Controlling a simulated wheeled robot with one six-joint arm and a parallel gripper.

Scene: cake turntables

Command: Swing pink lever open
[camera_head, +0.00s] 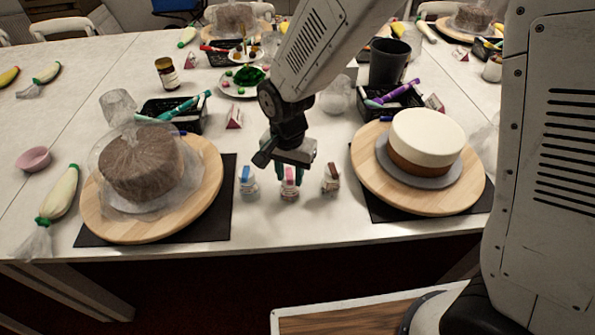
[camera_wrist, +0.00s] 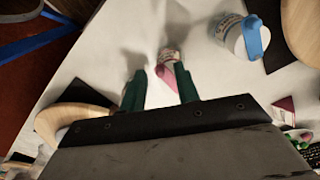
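A small pale bottle with a pink lever (camera_head: 289,174) on top stands on the white table between the two turntables. My gripper (camera_head: 290,168) points down just above it, with dark green fingers. In the wrist view the fingers of my gripper (camera_wrist: 158,82) are apart, with white table showing between them. The pink lever (camera_wrist: 166,76) is in that gap, nearer the right finger. I cannot tell whether that finger touches it. The gripper hides part of the bottle in both views.
A bottle with a blue lever (camera_head: 246,174) stands close on the left and one with a brown lever (camera_head: 331,171) on the right. Turntables with a wrapped brown cake (camera_head: 140,166) and a cream-topped cake (camera_head: 427,138) flank them. Bare table (camera_head: 290,228) lies in front.

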